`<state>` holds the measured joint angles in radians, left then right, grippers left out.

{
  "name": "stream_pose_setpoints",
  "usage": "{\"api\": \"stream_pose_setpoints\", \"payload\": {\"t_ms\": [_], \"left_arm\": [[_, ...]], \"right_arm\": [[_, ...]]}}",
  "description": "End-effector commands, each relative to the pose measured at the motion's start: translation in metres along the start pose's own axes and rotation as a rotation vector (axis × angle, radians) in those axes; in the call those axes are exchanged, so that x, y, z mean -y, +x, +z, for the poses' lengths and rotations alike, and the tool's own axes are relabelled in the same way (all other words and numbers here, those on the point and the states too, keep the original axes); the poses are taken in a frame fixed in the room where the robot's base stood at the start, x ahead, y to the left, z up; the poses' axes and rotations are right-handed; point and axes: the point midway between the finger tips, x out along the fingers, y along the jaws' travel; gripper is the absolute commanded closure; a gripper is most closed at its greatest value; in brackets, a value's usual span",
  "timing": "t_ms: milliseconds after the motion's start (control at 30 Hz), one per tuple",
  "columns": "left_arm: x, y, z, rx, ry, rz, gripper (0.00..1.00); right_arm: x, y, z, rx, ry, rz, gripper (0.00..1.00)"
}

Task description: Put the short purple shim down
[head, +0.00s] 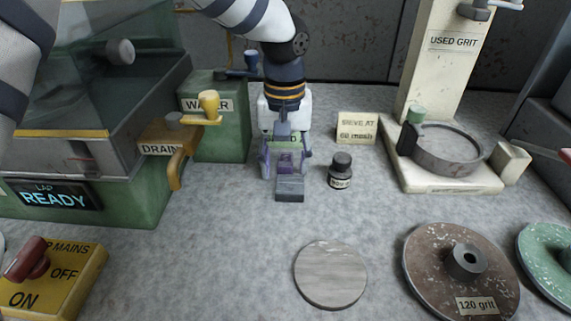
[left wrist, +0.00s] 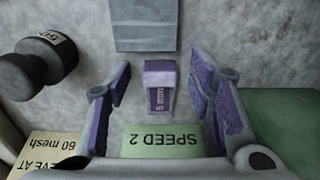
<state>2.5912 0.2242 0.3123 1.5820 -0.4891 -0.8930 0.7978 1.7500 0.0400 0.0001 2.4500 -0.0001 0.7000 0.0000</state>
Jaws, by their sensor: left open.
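The short purple shim, marked 5 mm, shows in the left wrist view (left wrist: 160,88) between my left gripper's fingers (left wrist: 162,100). Both finger pads stand apart from it, with gaps on both sides. In the head view the shim (head: 286,160) is partly hidden by my left gripper (head: 286,168), which is open and pointing down over the bench. A grey block (head: 290,188) lies just in front of the shim and also shows in the wrist view (left wrist: 143,30). My right gripper is not in view.
A small black bottle (head: 340,170) stands close right of my left gripper. A "SIEVE AT 60 mesh" sign (head: 357,128) is behind it. The yellow drain lever (head: 175,170) is to the left. A green "SPEED 2" label (left wrist: 165,141) lies behind the shim. Bench in front is clear up to a grey disc (head: 331,274).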

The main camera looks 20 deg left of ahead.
Motion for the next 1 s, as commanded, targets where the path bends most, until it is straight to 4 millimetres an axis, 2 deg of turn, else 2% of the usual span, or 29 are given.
{"api": "stream_pose_setpoints", "payload": {"t_ms": [167, 200, 367, 767, 867, 933, 1000], "left_arm": [[0.000, 0.000, 0.000, -0.002, 0.001, 0.001, 0.52], [0.000, -0.001, 0.000, -0.002, 0.001, 0.001, 0.56], [0.000, -0.001, 0.000, -0.002, 0.001, 0.000, 0.92], [0.000, -0.005, 0.000, -0.003, 0.000, 0.000, 0.95], [0.000, -0.017, -0.001, -0.006, 0.001, 0.000, 0.95], [-0.001, -0.033, -0.001, -0.006, 0.000, 0.002, 0.95], [0.000, -0.054, 0.013, -0.013, 0.002, 0.002, 0.95]], "right_arm": [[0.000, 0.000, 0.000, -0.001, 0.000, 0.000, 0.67], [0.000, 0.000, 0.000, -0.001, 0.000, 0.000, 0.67], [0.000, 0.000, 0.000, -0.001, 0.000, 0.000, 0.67], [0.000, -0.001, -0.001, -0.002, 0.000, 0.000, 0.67], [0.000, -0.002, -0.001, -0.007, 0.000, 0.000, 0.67], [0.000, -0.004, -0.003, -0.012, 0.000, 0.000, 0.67], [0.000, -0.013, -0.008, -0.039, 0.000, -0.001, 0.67]]}}
